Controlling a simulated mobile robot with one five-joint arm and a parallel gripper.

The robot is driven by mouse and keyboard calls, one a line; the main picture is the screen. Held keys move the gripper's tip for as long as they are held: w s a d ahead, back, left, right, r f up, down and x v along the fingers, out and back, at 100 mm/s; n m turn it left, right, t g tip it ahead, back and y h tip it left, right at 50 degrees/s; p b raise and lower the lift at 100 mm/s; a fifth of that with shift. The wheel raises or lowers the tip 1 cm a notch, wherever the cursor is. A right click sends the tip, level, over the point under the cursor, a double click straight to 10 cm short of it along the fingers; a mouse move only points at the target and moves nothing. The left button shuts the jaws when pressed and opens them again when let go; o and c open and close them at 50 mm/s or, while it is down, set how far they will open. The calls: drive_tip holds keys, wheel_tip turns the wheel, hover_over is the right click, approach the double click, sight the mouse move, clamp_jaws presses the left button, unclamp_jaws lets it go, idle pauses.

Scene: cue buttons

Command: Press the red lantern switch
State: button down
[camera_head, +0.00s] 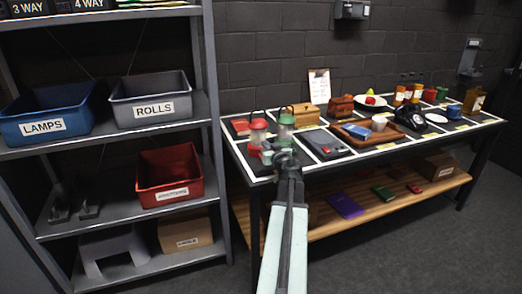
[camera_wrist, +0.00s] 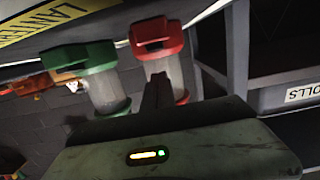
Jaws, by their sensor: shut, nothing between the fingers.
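The red lantern (camera_head: 257,134) stands near the front left corner of the prop table, with a clear body and red top and base. The green lantern (camera_head: 286,122) stands just right of it. My gripper (camera_head: 283,158) is shut and empty, low in front of the two lanterns. In the wrist view the picture is turned over; the red lantern's base (camera_wrist: 157,36) shows a dark slot on its face, and the green lantern's base (camera_wrist: 83,58) is at left. My shut fingers (camera_wrist: 157,84) overlap the red lantern's body there. I cannot tell whether they touch it.
The prop table (camera_head: 252,172) holds many other items, including a black telephone (camera_head: 411,117) and a wooden tray (camera_head: 352,137). A metal shelf with a blue bin (camera_head: 45,115), grey bin (camera_head: 152,98) and red bin (camera_head: 172,174) stands left. Floor is free at right.

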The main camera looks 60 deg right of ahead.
drive_tip(key=shift+s+d+f+b, duration=0.1)
drive_tip(key=shift+s+f+b, duration=0.15)
drive_tip(key=shift+f, duration=0.35)
drive_tip(key=shift+s+f+b, duration=0.1)
drive_tip(key=shift+f+b, duration=0.15)
drive_tip(key=shift+f, duration=0.35)
drive_tip(key=shift+w+f, duration=0.25)
drive_tip(key=shift+w, duration=0.15)
drive_tip(key=shift+w+a+r, duration=0.2)
drive_tip(key=shift+a, duration=0.1)
